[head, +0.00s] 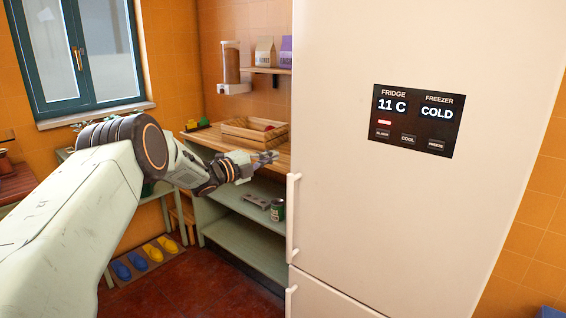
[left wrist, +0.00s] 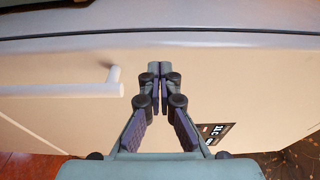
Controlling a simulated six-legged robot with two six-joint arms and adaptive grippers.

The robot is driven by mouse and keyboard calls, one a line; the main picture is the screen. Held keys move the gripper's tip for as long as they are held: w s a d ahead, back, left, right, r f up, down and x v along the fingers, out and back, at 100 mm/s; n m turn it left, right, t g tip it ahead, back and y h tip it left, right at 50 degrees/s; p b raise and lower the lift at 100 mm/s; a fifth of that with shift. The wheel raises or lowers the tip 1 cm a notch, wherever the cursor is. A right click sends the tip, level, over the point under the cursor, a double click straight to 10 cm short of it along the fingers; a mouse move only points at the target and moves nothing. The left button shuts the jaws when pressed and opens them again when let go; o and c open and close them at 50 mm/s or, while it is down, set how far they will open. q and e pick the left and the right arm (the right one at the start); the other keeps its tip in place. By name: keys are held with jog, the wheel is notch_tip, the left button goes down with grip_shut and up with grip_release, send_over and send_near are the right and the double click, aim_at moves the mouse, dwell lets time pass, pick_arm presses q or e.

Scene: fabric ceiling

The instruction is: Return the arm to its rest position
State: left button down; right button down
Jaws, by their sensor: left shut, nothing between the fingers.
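My left arm comes in from the left in the head view and stretches toward the fridge. My left gripper (head: 268,158) is in front of the wooden counter, just left of the fridge's upper door handle. In the left wrist view the left gripper (left wrist: 160,68) is shut and empty, with its fingertips together in front of the pale fridge door. The fridge (head: 400,220) is closed and cream coloured. Its handle (left wrist: 115,80) shows left of the fingers, apart from them. My right gripper is in neither view.
A display panel (head: 418,121) on the fridge reads 11 C and COLD. A wooden crate (head: 245,138) stands on the counter behind my gripper. A can (head: 277,210) stands on the shelf below. Blue and yellow shoes (head: 145,257) lie on the floor. A window (head: 80,50) is at the upper left.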

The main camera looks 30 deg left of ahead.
pick_arm(q)
jog(key=a+f+n+y, duration=0.2)
jog(key=a+f+n, duration=0.2)
jog(key=f+n, duration=0.15)
jog(key=s+d+f+n+g+y+b, duration=0.1)
jog(key=s+d+f+n+g, duration=0.1)
jog(key=s+d+f+n, duration=0.5)
jog(key=s+d+f+n+g+y+b, duration=0.15)
jog(key=s+d+f, duration=0.25)
jog(key=f, duration=0.6)
jog(key=s+d+f+n+g, duration=0.3)
jog(key=s+d+f+n, duration=0.25)
jog(key=f, duration=0.25)
jog(key=s+d+f+n+g+b, duration=0.1)
jog(key=s+d+f+g, duration=0.25)
jog(key=s, duration=0.55)
jog(key=s+d+f+n+g, duration=0.2)
jog(key=s+d+f, duration=0.25)
jog(key=s, duration=0.55)
jog(key=s+d+g+b, duration=0.1)
jog(key=s+g, duration=0.1)
jog(key=s, duration=0.8)
jog(key=s+d+f+g+y+b, duration=0.1)
jog(key=s+g+b, duration=0.1)
jog(key=s, duration=0.8)
jog(key=shift+d+f+g, duration=0.2)
jog(key=shift+d+g, duration=0.2)
jog(key=shift+g, duration=0.1)
